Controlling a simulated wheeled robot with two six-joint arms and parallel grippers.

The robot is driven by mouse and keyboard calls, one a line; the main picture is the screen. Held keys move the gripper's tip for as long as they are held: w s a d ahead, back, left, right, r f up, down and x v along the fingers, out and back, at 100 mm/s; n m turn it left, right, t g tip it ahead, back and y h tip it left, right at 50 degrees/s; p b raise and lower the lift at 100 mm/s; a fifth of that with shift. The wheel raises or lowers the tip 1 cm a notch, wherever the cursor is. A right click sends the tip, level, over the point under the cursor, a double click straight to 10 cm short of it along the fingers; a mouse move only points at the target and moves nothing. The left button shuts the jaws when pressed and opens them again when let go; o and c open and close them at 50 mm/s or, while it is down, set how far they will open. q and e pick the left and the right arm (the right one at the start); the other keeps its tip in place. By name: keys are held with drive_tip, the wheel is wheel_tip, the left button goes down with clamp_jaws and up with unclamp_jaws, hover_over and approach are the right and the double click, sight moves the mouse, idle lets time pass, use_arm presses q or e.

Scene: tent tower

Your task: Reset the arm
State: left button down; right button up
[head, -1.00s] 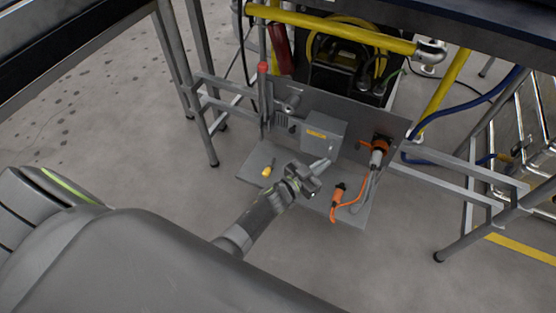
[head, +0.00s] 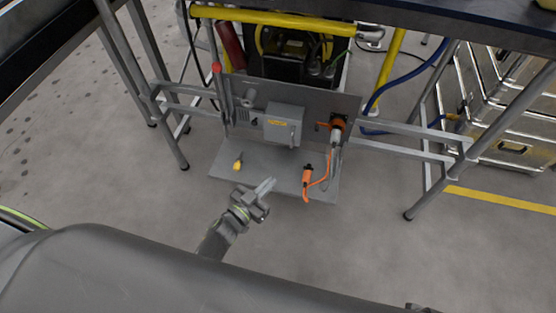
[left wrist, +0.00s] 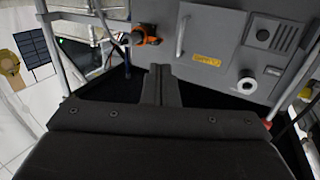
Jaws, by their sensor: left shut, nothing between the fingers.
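My left gripper (head: 268,187) is shut and empty. In the head view it hangs in front of the grey panel stand (head: 225,165), near its front edge and clear of the box. In the left wrist view the closed fingers (left wrist: 160,85) point toward the grey box (left wrist: 215,45) with a yellow label and a bar handle (left wrist: 183,36). The same box (head: 283,125) stands on the panel in the head view. My right gripper is not in view.
An orange-ringed connector (head: 337,128) sits on the panel. Metal table legs (head: 160,95) flank it. Silver cases (head: 510,110) stand at right. Floor in front is clear.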

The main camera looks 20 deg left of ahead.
use_arm(q)
drive_tip(key=shift+s, duration=0.1)
